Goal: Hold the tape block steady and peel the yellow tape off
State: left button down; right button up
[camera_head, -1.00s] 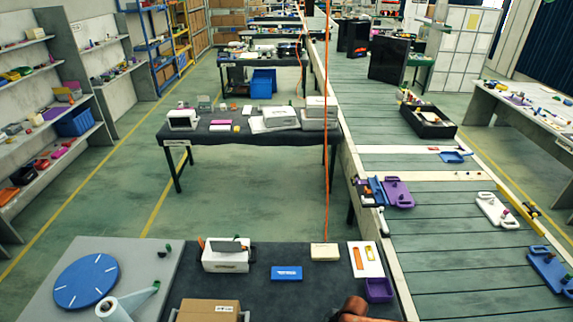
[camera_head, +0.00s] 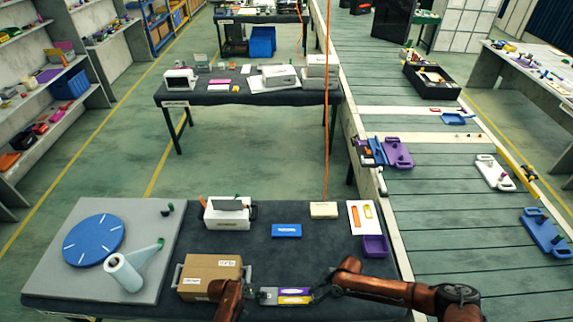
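The tape block (camera_head: 268,297) lies near the front of the dark table, pale grey with a purple band and a yellow tape strip (camera_head: 294,300) toward its right. My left gripper (camera_head: 253,293) is at the block's left end, just right of the cardboard box. My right gripper (camera_head: 321,292) is at the block's right end, its arm reaching in from the right. Both grippers are small and dark here, so I cannot tell whether their fingers are shut on the block or the tape.
A cardboard box (camera_head: 210,270) stands left of the block. Behind are a white box (camera_head: 228,220), a blue box (camera_head: 286,231), a cream block (camera_head: 323,210) and a purple tray (camera_head: 375,246). A grey board (camera_head: 90,285) with a blue disc and white roll is left. Dark table between is clear.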

jog(key=shift+f, duration=1)
jog(key=shift+c, duration=0.3)
jog(key=c, duration=0.6)
jog(key=shift+o, duration=0.2)
grip_shut()
